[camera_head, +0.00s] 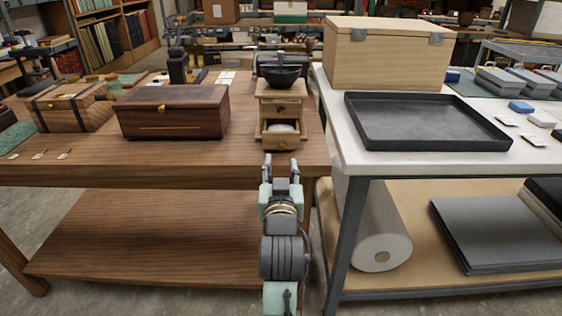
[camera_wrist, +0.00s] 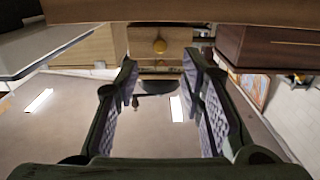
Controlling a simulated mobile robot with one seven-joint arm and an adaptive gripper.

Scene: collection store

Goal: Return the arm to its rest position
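My gripper (camera_head: 281,162) is open and empty, low in front of the dark wooden table's front edge (camera_head: 150,174). It points at a wooden coffee grinder (camera_head: 281,106) with a dark bowl top, standing upright on that table. The grinder's lower drawer (camera_head: 282,145) looks pulled out, with something white (camera_head: 283,128) inside. In the wrist view, the two fingers (camera_wrist: 159,78) are spread wide, with nothing held between them. The drawer front with its round knob (camera_wrist: 159,46) shows beyond the fingertips, apart from them. The wrist picture appears upside down.
A dark wooden box (camera_head: 174,112) stands left of the grinder, and a strapped chest (camera_head: 70,108) further left. On the right, a white table holds a black tray (camera_head: 425,122) and a pale wooden crate (camera_head: 383,55). A white roll (camera_head: 372,230) lies on its lower shelf.

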